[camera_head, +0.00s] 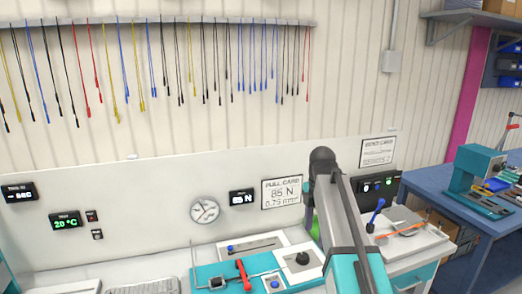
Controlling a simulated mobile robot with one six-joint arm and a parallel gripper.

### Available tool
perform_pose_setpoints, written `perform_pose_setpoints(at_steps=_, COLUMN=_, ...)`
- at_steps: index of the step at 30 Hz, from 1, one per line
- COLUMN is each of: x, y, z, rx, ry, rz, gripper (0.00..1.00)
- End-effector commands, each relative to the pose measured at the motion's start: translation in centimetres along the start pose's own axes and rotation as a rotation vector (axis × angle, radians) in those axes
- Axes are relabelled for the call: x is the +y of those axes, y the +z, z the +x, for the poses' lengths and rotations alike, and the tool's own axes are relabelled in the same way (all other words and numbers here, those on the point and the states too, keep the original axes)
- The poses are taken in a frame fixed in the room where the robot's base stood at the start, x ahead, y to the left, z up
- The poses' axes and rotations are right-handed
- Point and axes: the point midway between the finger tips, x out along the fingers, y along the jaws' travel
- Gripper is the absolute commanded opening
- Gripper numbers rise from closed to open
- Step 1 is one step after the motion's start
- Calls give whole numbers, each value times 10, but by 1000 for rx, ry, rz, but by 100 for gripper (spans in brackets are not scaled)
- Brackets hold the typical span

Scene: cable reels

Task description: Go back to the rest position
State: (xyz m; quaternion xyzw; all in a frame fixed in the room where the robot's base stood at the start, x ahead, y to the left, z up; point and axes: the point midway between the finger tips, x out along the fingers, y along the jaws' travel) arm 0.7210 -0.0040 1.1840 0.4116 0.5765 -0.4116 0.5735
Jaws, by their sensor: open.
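My arm (345,232) rises from the bottom edge, right of the middle, up to a dark rounded joint. A dark part of it hangs down from that joint on the left side. My gripper's fingers cannot be made out; the arm hides what lies behind it.
To the right are a pale tray (425,240) with an orange strand and a blue table (430,184) bearing a teal machine (474,168). Cables hang from a wall rail (150,21).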

Motion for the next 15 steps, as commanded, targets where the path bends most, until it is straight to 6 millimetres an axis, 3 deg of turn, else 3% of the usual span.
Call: perform_pose_setpoints(at_steps=15, x=-6, y=-4, z=55, rx=0, ry=-1, rz=213, gripper=59)
